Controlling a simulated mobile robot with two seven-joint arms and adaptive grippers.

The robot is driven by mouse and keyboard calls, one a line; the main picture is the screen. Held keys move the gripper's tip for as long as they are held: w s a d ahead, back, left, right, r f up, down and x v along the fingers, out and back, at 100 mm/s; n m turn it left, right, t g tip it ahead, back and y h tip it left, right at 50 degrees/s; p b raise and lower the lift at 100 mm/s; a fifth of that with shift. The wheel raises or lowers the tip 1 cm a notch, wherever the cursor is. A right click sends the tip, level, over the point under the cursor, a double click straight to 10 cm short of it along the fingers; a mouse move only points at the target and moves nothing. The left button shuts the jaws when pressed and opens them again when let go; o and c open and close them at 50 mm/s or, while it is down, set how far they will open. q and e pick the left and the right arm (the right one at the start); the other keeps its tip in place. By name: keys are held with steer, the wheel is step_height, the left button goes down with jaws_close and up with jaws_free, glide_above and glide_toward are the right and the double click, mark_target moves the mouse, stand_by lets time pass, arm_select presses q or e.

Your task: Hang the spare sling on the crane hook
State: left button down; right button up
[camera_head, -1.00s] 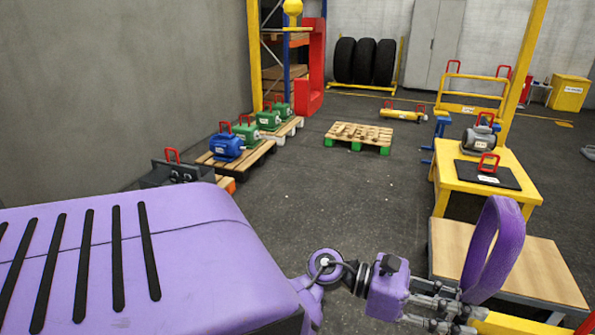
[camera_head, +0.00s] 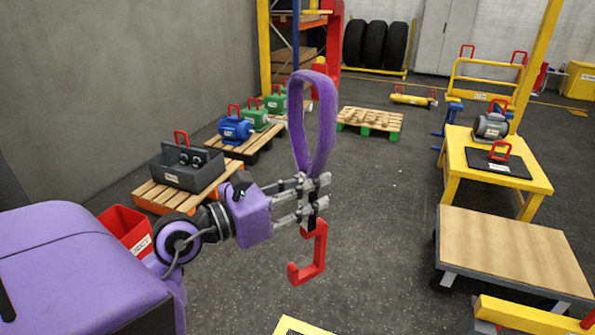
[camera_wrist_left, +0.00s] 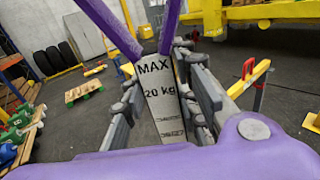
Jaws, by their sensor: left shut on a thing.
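The spare sling (camera_head: 327,115) is a purple band forming an upright loop. My left gripper (camera_head: 314,190) is shut on its lower end and holds it raised above the floor. In the left wrist view a grey tag (camera_wrist_left: 160,95) reading "MAX 20 kg" sits between the fingers, with the purple straps (camera_wrist_left: 172,25) rising from it. A red hook (camera_head: 317,250) shows just below the fingertips in the head view, its lower tip bent to the left. Its upper part is hidden behind the gripper, and I cannot tell whether they touch. My right gripper is not in view.
A wooden-topped cart (camera_head: 510,250) and a yellow table (camera_head: 455,175) stand at right. A dark grey tray (camera_head: 185,170) is on a pallet at left, near a red bin (camera_head: 125,228). Another pallet (camera_head: 370,120) lies farther back. The middle floor is clear.

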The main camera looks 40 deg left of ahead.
mark_target(302, 172)
arm_select(q)
steer(key=r, duration=0.1)
steer(key=r+y, duration=0.1)
steer(key=a+r+n, duration=0.1)
steer(key=shift+s+r+t+y, duration=0.25)
steer(key=shift+t+y, duration=0.05)
steer(key=shift+w+a+f+b, duration=0.2)
steer(key=shift+w+f+b, duration=0.1)
steer(key=shift+w+b, duration=0.45)
steer(key=w+a+f+b, duration=0.2)
steer(key=w+f+b, duration=0.3)
steer(key=w, duration=0.5)
steer(key=shift+a+f+b, duration=0.2)
steer(key=shift+f+b, duration=0.05)
steer(key=shift+b, duration=0.7)
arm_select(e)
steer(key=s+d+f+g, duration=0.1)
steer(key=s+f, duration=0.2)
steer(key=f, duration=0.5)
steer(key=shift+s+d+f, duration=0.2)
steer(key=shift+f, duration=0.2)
arm_select(q)
steer(key=shift+f, duration=0.35)
